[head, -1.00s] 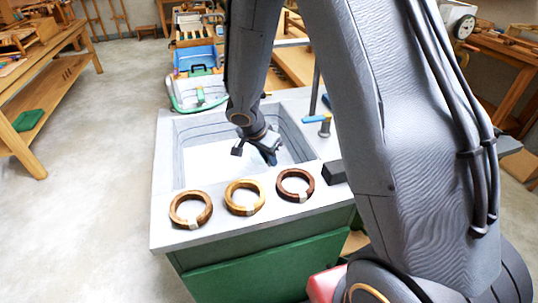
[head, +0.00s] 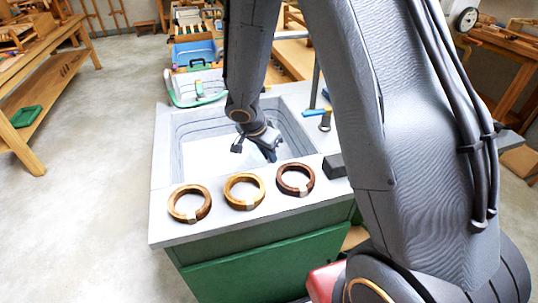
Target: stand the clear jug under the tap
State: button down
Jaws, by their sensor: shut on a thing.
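My gripper (head: 255,149) points down inside the pale sink basin (head: 180,158), near its front right part. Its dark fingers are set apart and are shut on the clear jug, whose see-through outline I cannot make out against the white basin. The tap (head: 314,78) appears as a thin grey post at the basin's right, with a bar (head: 291,35) reaching left near its top and a blue lever (head: 313,112) low down. My arm hides part of the tap and the back of the basin.
A dark block (head: 334,166) and a small grey peg (head: 325,121) are at right. A green-rimmed tray (head: 197,88) is behind the basin.

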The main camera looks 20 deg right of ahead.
jog(key=shift+f+b, duration=0.35)
jog(key=shift+b, duration=0.15)
jog(key=c, duration=1.7)
grip_release()
